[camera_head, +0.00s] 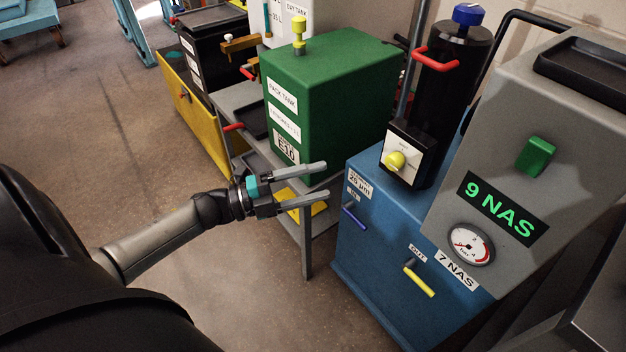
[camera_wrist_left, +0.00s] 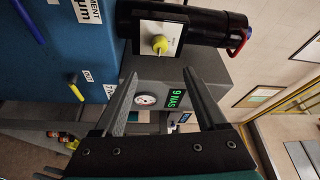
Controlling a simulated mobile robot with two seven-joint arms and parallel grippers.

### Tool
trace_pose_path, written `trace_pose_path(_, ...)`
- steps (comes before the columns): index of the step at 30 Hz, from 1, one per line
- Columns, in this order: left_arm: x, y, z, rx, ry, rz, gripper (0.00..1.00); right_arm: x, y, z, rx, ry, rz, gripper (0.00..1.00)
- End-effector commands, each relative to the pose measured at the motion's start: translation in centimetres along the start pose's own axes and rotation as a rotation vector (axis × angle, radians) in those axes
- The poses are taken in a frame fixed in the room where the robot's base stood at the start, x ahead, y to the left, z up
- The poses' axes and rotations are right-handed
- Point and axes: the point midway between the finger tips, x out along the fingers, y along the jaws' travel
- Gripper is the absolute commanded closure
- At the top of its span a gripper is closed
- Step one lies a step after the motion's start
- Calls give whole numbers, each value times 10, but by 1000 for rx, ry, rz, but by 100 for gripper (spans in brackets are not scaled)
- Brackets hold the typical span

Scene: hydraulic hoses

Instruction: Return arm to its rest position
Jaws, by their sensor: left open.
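My left gripper (camera_head: 322,185) is open and empty in the head view, its two grey fingers pointing right. It hangs in the air in front of the green tank (camera_head: 330,85) and left of the blue cabinet (camera_head: 355,240). In the left wrist view the two fingers (camera_wrist_left: 165,95) stand apart with nothing between them. Beyond them are the black cylinder (camera_wrist_left: 195,28) with its yellow knob (camera_wrist_left: 160,44) and the green 9 NAS display (camera_wrist_left: 177,98). My right gripper is not in view.
The blue cabinet carries a blue handle (camera_head: 355,217) and a yellow handle (camera_head: 419,281). A grey unit (camera_head: 520,130) with a gauge (camera_head: 471,245) and green switch (camera_head: 537,155) stands at the right. A yellow bin (camera_head: 190,105) is at the back left. The left floor is open.

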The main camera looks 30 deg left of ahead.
Motion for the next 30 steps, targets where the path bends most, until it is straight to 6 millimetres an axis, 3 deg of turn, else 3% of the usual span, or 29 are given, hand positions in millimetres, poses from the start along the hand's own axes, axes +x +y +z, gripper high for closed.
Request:
trace_pose_path(15, -1, 0, 1, -2, -3, 0, 26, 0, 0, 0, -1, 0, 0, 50)
trace_pose_path(19, -5, 17, 15, -71, -88, 10, 26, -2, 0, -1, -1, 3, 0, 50)
trace_pose_path(23, -27, 74, 48, -282, -334, 47, 26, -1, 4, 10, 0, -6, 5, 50)
trace_pose_path(25, -48, 120, 61, -430, -503, 82, 26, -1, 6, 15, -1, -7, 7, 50)
trace_pose_path(27, -72, 169, 65, -577, -667, 124, 26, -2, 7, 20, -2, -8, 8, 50)
trace_pose_path(30, -108, 236, 53, -769, -881, 192, 26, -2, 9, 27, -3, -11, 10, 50)
